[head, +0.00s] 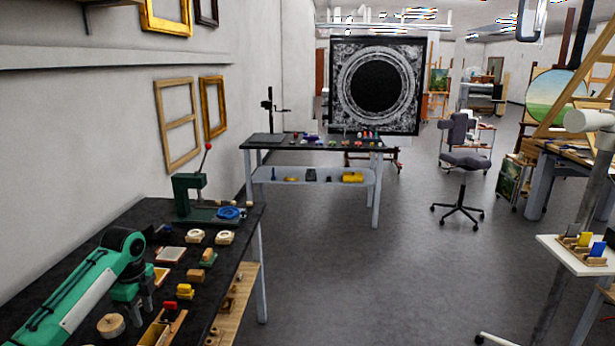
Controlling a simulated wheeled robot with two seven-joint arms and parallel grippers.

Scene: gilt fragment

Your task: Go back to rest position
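My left arm comes in from the lower left, teal with a pale panel, over the black workbench (70,232). My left gripper (134,312) points down over the near part of this bench, among small wooden pieces. Its fingertips are small and dark here, so I cannot tell whether it is open or shut, or whether it touches anything. A round wooden piece (111,325) lies just left of it, and a wooden tray (155,334) lies at its lower right. My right gripper is not in view.
A green lever press (188,195) with a red knob stands at the bench's far end. Red and yellow blocks (185,291) lie right of my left gripper. A second table (318,143), an office chair (464,160) and a small white stand (570,256) surround open grey floor (400,270).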

